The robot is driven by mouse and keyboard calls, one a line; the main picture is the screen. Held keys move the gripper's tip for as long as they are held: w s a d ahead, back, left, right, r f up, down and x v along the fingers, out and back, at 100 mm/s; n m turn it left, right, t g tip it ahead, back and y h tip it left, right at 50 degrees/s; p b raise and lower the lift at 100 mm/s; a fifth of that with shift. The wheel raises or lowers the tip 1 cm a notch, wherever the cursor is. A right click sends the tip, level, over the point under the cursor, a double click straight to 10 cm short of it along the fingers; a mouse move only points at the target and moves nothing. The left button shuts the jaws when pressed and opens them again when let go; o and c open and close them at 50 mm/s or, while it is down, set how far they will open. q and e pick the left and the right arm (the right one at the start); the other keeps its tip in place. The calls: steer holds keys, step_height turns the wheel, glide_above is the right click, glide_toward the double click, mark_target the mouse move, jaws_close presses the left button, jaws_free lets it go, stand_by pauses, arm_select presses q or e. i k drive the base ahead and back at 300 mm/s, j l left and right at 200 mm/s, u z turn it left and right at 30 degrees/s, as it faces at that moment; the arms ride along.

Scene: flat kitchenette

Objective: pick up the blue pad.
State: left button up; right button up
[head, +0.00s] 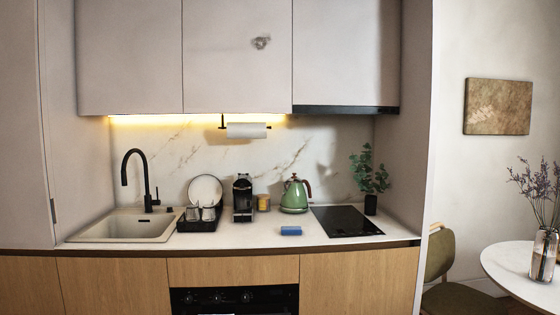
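The blue pad (291,230) is a small blue block lying flat on the white counter, near its front edge. It lies in front of the green kettle and left of the black cooktop. Nothing touches it. Neither of my grippers is in the head view.
The counter (240,236) is clear around the pad. The green kettle (294,197) stands behind it, the coffee machine (243,199) and dish rack (197,223) to its left. The cooktop (345,221) is to its right, the sink (125,228) far left. A round table (510,262) stands at right.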

mark_target(285, 230)
steer(key=i+j, duration=0.15)
steer(key=i, duration=0.35)
steer(key=i+j+z, duration=0.1)
steer(key=i, duration=0.4)
steer(key=i+j, duration=0.15)
steer(key=i, duration=0.35)
steer(key=i+j+z, duration=0.1)
steer(key=i, duration=0.35)
steer(key=i+j, duration=0.3)
steer(key=i, duration=0.2)
steer(key=i+j, duration=0.2)
steer(key=i, duration=0.3)
steer(key=l+z, duration=0.05)
